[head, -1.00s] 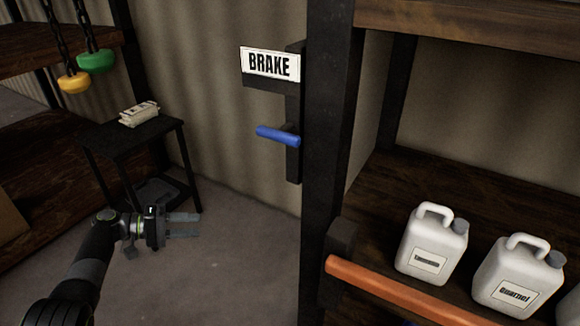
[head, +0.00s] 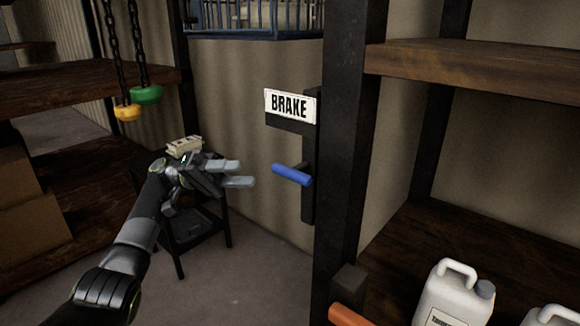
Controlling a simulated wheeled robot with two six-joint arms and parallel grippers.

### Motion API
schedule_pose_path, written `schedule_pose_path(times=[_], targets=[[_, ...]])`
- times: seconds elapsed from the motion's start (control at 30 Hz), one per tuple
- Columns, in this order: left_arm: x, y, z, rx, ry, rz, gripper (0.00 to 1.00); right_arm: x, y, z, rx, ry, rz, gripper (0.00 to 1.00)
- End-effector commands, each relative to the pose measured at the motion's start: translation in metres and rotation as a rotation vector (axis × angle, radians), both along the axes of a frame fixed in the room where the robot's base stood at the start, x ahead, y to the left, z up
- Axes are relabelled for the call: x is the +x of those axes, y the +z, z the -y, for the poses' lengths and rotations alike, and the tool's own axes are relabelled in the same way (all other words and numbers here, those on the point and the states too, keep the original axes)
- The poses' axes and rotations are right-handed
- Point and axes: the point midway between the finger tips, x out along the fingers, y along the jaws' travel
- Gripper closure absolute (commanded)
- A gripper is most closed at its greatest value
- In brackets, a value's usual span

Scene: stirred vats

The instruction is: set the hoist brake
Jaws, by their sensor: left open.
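The brake lever is a blue handle (head: 292,175) on a dark upright plate (head: 309,206) fixed to the post. A white sign reading BRAKE (head: 290,106) is mounted above it. The handle sticks out to the left, tilting slightly up toward its left end. My left gripper (head: 246,173) is to the left of the handle at about the same height in the picture, with its fingers apart and pointing right. Nothing shows between the fingers, and a gap shows between them and the handle. My right gripper is not in the view.
A dark post (head: 345,150) stands right of the lever. An orange bar (head: 350,316) and white jugs (head: 455,295) are at lower right, by wooden shelves (head: 490,75). A small dark stand (head: 196,232) is behind my left arm. Green (head: 146,95) and yellow (head: 127,113) pendants hang on chains.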

Motion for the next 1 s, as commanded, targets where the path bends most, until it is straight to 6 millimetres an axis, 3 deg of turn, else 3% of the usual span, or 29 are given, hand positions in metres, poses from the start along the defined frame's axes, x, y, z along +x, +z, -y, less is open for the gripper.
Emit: schedule_pose_path(times=[0.3, 0.5, 0.7, 1.0], targets=[[-0.020, 0.018, 0.063, -0.003, -0.003, 0.000, 0.59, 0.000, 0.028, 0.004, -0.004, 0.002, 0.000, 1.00], [-0.029, 0.023, 0.094, -0.003, 0.000, -0.003, 0.59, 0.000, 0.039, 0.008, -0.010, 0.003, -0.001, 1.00], [-0.034, 0.025, 0.109, -0.001, 0.001, -0.002, 0.59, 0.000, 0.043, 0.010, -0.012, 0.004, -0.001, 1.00], [-0.034, 0.025, 0.111, -0.001, 0.001, -0.002, 0.59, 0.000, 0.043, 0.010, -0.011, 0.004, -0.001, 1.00]])
